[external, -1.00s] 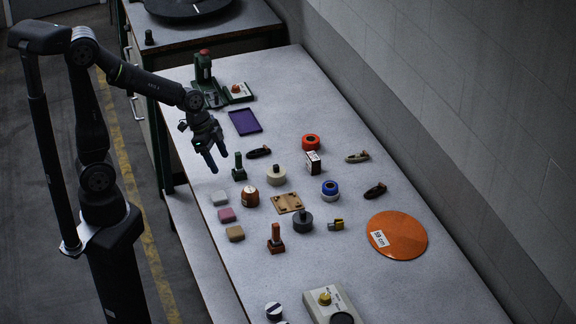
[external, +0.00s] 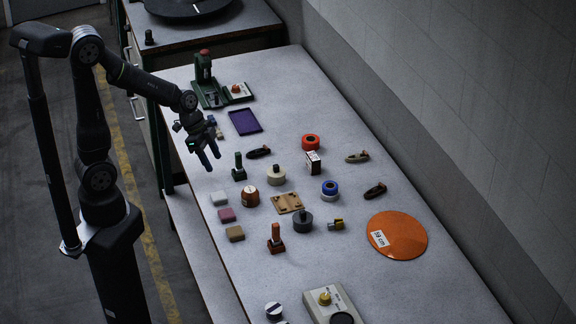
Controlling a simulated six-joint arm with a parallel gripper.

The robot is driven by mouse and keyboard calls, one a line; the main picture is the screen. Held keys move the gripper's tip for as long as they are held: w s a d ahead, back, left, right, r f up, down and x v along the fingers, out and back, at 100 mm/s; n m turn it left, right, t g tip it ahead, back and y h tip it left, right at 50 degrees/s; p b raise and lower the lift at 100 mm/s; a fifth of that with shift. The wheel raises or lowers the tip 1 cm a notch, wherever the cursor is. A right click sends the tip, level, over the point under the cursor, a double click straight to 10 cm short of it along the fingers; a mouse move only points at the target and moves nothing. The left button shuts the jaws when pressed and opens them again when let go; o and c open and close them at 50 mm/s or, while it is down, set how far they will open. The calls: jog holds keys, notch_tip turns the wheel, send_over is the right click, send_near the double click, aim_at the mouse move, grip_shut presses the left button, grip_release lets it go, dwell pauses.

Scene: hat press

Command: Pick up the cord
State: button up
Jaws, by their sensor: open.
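I cannot tell for sure which thing is the cord. Three small dark, elongated bundles could be cord: one (external: 259,152) near the purple tray, one paler bundle (external: 357,157) at the right, and one (external: 375,191) above the orange disc. An orange-red ring-shaped roll (external: 310,141) and a blue and white roll (external: 329,188) also lie on the table. My gripper (external: 212,161) is open and empty, above the table's left edge with its fingers pointing down. It is apart from all of these things.
A purple tray (external: 245,122) and a green press (external: 206,80) stand at the back. Stamps, blocks and a brown plate (external: 288,203) crowd the middle. A large orange disc (external: 397,235) lies at the right, and a control box (external: 332,303) at the front. The wall borders the right side.

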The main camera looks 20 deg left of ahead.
jog(key=shift+w, duration=0.1)
jog(key=w+r+n+t, duration=0.1)
jog(key=w+r+n, duration=0.15)
jog(key=w, duration=0.25)
jog(key=w+r+n+t+y, duration=0.1)
jog(key=w+r+n, duration=0.15)
jog(key=w, duration=0.25)
jog(key=w+r+n+t, duration=0.1)
jog(key=w+r+n, duration=0.15)
jog(key=w, duration=0.25)
send_over(258, 150)
jog(key=s+a, duration=0.2)
jog(key=shift+n, duration=0.35)
jog(key=f, duration=1.1)
jog(key=shift+d+f, duration=0.25)
jog(key=shift+f, duration=0.05)
jog(key=shift+w+x, duration=0.2)
jog(key=shift+x, duration=2.6)
jog(key=shift+a+f, duration=0.15)
jog(key=shift+f, duration=0.05)
jog(key=c, duration=1)
jog(key=shift+c, duration=0.2)
